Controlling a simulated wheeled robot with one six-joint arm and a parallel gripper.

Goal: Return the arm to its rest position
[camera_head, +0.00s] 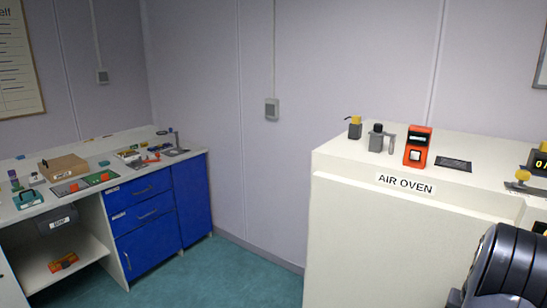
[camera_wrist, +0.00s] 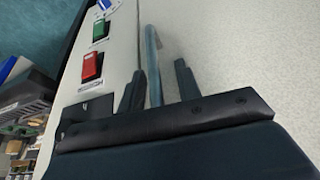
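My gripper (camera_wrist: 158,80) shows in the wrist view with its two dark fingers apart. A blue-grey bar, looking like a handle (camera_wrist: 152,60), stands between the fingers. It is close to the left finger, with a clear gap to the right finger. I cannot tell whether it touches the left finger. In the head view, a dark part of my arm is at the lower right, beside the white air oven (camera_head: 400,240); my gripper is out of that view.
In the wrist view, a green switch (camera_wrist: 100,29) and a red switch (camera_wrist: 92,67) sit on a pale panel left of the fingers. In the head view, small devices, including an orange one (camera_head: 417,147), stand on the oven. A cluttered bench with blue drawers (camera_head: 145,215) is left; floor between is clear.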

